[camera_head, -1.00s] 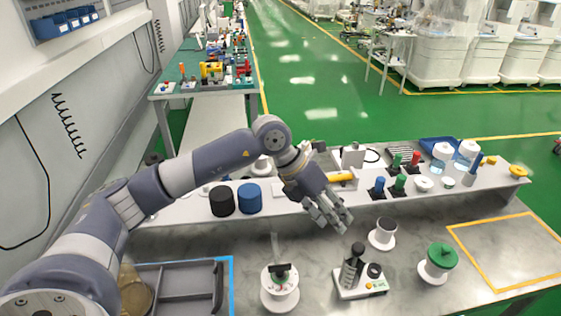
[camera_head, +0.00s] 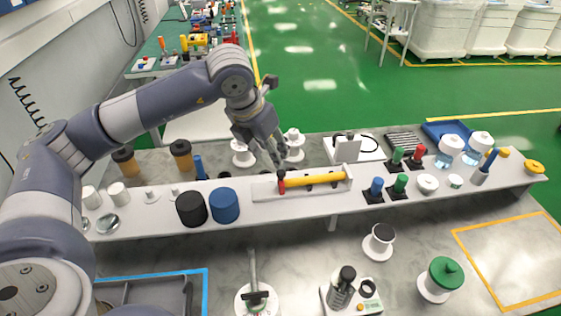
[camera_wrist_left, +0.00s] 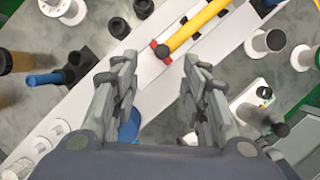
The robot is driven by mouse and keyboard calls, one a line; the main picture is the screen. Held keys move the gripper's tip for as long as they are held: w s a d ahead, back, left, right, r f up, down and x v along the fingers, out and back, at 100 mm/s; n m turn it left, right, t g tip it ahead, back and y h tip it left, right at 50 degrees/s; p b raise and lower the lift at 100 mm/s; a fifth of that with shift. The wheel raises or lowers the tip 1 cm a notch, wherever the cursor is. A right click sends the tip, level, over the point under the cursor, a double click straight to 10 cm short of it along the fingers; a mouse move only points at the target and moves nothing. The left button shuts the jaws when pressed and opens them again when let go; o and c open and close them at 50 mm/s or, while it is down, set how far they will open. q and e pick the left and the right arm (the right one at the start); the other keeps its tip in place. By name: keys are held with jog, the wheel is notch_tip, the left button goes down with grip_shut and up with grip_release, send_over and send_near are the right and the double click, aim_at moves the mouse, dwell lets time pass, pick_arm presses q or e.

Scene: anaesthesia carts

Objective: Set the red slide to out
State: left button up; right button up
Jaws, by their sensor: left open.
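A small red piece (camera_head: 281,184), likely the red slide, sits at the left end of a yellow bar (camera_head: 318,179) on the white raised shelf. In the left wrist view the red piece (camera_wrist_left: 162,50) shows beyond the fingertips, crossing the end of the yellow bar (camera_wrist_left: 195,26). My left gripper (camera_head: 276,160) is open and empty, pointing down just above and behind the red piece in the head view. In the wrist view its fingers (camera_wrist_left: 158,76) stand wide apart, with the red piece roughly centred between them. I see no contact. My right gripper is not in view.
A black cylinder (camera_head: 191,209) and a blue one (camera_head: 224,205) stand left of the bar. Blue (camera_head: 376,188) and green (camera_head: 400,183) knobs stand right of it. Below the shelf are a white spool (camera_head: 378,242) and a green-topped spool (camera_head: 440,279).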

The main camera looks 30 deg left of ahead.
aim_at(280, 172)
pick_arm(q)
jog(key=p+x, duration=0.2)
jog(key=x, duration=0.5)
jog(key=shift+d+f, duration=0.1)
jog(key=shift+d, duration=0.05)
jog(key=shift+p+x, duration=0.3)
jog(key=shift+x, duration=0.6)
jog(key=shift+s, duration=0.1)
jog(key=c, duration=0.5)
grip_shut()
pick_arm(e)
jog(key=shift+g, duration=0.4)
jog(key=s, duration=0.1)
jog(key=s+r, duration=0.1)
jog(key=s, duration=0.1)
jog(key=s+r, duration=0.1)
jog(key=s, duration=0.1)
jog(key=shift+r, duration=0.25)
